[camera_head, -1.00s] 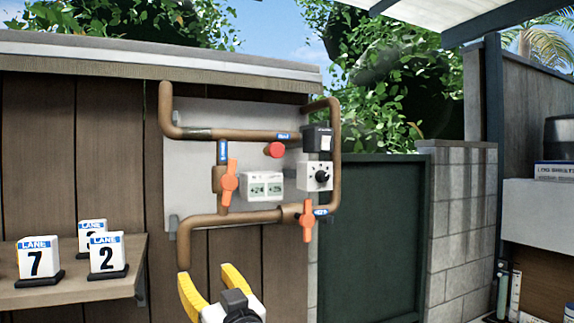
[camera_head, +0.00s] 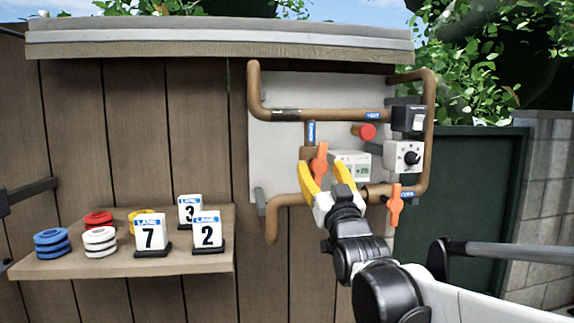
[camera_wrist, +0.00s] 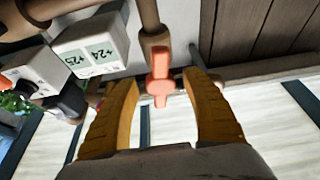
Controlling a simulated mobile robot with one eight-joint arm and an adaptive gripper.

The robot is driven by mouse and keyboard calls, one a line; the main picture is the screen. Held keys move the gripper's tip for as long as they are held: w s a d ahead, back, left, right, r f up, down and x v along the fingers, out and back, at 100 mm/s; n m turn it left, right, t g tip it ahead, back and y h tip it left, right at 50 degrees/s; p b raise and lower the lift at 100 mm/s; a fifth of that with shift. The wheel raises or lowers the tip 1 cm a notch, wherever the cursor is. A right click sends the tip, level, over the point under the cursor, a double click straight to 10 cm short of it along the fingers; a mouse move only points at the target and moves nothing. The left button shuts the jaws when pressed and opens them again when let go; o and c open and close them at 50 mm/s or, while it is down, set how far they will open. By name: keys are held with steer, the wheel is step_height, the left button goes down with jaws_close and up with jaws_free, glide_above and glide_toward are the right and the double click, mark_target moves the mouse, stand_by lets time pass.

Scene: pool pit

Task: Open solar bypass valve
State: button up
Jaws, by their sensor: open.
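An orange valve handle (camera_head: 320,160) sits on the short vertical pipe that links the upper and lower brown pipes. It points roughly up and down. In the wrist view, this handle (camera_wrist: 160,78) shows between the two yellow fingers. My gripper (camera_head: 322,172) is open in front of it, one finger on each side; I see no clear contact, and depth is hard to judge. The gripper also fills the lower wrist view (camera_wrist: 161,95). A second orange handle (camera_head: 395,205) hangs on the lower pipe to the right. The blue pipe labels are too small to read.
A display box (camera_head: 353,166) is close to the right of the gripper. A red knob (camera_head: 367,132), a black switch box (camera_head: 407,118) and a dial box (camera_head: 404,157) are further right. A shelf (camera_head: 190,265) with lane markers and coloured rings stands left.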

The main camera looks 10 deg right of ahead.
steer(key=shift+w+r, duration=0.1)
steer(key=shift+w, duration=0.2)
steer(key=c, duration=1.2)
steer(key=shift+n, duration=0.3)
steer(key=shift+n+y, duration=0.8)
steer(key=shift+n, duration=0.5)
steer(key=o, duration=1.2)
